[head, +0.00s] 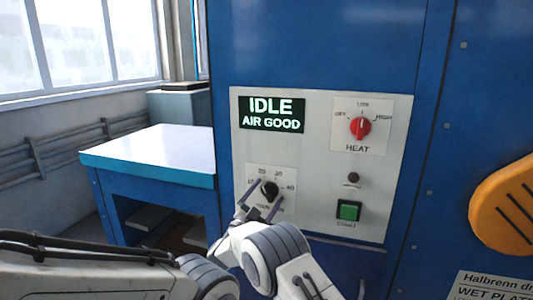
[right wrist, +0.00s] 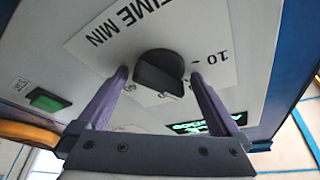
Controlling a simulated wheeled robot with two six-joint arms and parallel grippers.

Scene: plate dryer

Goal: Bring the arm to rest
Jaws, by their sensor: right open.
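My right gripper (head: 270,188) is at the dryer's control panel (head: 320,105), in front of the black timer knob (head: 270,192). In the right wrist view, the gripper (right wrist: 160,72) is open, with one purple-grey finger on each side of the knob (right wrist: 160,76). A gap shows between each finger and the knob, and nothing is held. How far the fingertips stand from the panel face is unclear. My left gripper is not seen; a white arm link of mine crosses the lower left of the head view.
The display (head: 272,114) reads IDLE, AIR GOOD. A red heat knob (head: 360,128) points up toward LOW. A green button (head: 348,210) sits low on the panel. A blue table (head: 155,150) with a bare top stands left. An orange slotted part (head: 510,210) is at right.

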